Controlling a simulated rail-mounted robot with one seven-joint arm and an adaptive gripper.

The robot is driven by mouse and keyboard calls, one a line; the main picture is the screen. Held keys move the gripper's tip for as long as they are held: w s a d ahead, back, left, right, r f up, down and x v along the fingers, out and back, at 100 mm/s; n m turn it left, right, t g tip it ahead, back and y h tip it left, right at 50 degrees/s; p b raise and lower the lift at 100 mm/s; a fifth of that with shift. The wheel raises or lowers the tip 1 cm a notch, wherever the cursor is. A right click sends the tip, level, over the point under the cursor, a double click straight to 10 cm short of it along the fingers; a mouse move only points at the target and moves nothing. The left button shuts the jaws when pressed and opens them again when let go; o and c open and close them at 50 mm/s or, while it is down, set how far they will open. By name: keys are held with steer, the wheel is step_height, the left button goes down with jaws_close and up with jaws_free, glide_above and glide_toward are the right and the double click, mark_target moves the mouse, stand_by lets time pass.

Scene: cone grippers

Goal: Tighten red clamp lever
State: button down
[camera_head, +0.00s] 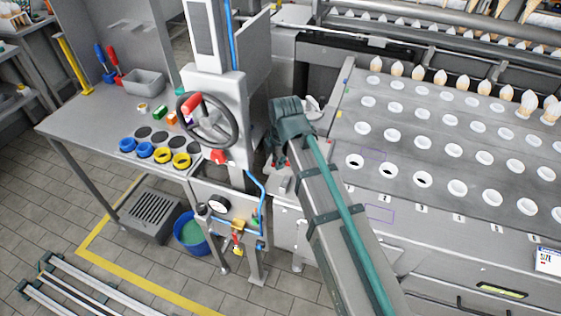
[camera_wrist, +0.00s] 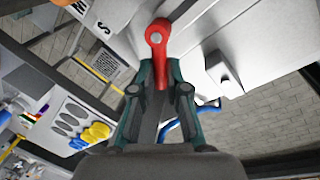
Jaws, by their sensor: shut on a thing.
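The red clamp lever (camera_wrist: 157,36) shows in the wrist view, with its round end on a pale machine body and its arm running down between my fingers. My gripper (camera_wrist: 159,68) is shut on the lever, with one teal finger on each side of it. In the head view my wrist hides the fingers and the place where they hold. A red part (camera_head: 219,156) low on the machine column shows there, but I cannot tell whether it is the same lever.
A handwheel (camera_head: 207,121) with a red grip stands left of my arm. A side table (camera_head: 75,125) holds blue and yellow rings and a grey bin (camera_head: 145,82). A perforated plate (camera_head: 400,145) with cones along its back fills the right. A blue hose (camera_wrist: 175,128) runs close to my gripper.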

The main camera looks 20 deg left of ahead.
steer(key=m, duration=0.2)
steer(key=w+a+m, duration=0.1)
steer(key=m, duration=0.1)
steer(key=shift+w+m+h+p, duration=0.15)
steer(key=shift+m+h+p, duration=0.15)
steer(key=shift+h+p, duration=0.1)
steer(key=shift+w+a+m+t+h, duration=0.15)
steer(key=shift+w+m+h, duration=0.15)
steer(key=shift+m, duration=0.95)
steer(key=shift+w+a+m+t+h, duration=0.15)
steer(key=shift+w+m, duration=0.25)
steer(key=shift+m, duration=0.85)
steer(key=shift+d, duration=0.1)
steer(key=c, duration=1.2)
jaws_free()
steer(key=shift+r, duration=0.15)
steer(key=r, duration=0.4)
steer(key=s+r, duration=0.1)
steer(key=r, duration=0.2)
steer(key=s+r, duration=0.1)
steer(key=r, duration=0.3)
steer(key=shift+s+r, duration=0.15)
steer(key=shift+r, duration=0.15)
